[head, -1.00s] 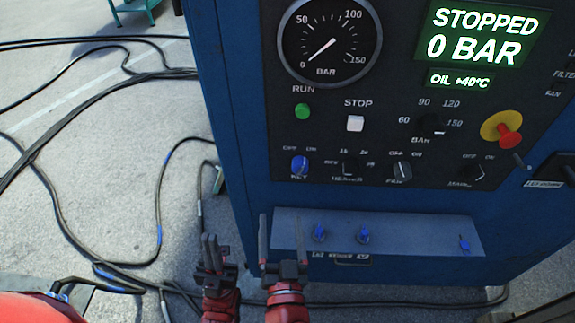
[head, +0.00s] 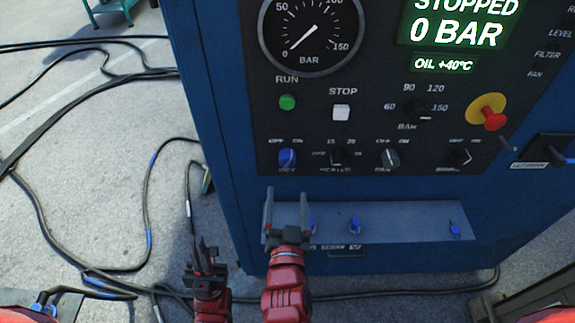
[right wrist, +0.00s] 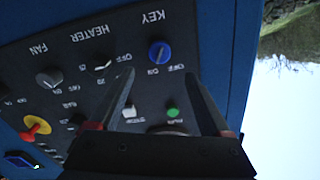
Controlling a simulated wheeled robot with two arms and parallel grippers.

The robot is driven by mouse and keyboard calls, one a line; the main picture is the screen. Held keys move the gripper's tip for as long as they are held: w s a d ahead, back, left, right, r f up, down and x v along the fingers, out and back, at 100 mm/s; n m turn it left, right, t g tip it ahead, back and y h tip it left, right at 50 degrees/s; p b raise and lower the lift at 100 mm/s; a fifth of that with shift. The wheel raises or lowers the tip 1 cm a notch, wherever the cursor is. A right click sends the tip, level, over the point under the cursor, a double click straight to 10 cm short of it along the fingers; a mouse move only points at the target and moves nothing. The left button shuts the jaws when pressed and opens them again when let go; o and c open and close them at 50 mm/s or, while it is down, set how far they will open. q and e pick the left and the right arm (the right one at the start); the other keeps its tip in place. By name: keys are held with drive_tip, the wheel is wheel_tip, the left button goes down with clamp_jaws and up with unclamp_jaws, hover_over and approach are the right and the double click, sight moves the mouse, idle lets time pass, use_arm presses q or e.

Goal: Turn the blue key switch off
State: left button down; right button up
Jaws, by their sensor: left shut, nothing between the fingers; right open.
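The blue key switch (head: 287,158) is a round blue knob at the lower left of the black control panel, with OFF and ON marked above it. Its exact pointer angle is too small to tell. In the right wrist view the knob (right wrist: 159,52) shows upside down, just beyond and between my fingertips. My right gripper (head: 286,194) is open and empty, raised just below the switch in the head view, apart from it. My left gripper (head: 206,248) is shut and empty, lower and further left, in front of the cabinet's left edge.
The green RUN button (head: 287,102), white STOP button (head: 341,112) and heater knob (head: 338,157) are close to the switch. A grey ledge (head: 400,218) with small blue keys juts below. Black cables (head: 60,235) lie on the floor at left.

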sight(287, 166)
drive_tip(key=w+p, duration=0.3)
drive_tip(key=w, duration=0.7)
drive_tip(key=shift+r+p, duration=0.15)
drive_tip(key=shift+p, duration=0.25)
drive_tip(key=shift+w, duration=0.4)
clamp_jaws()
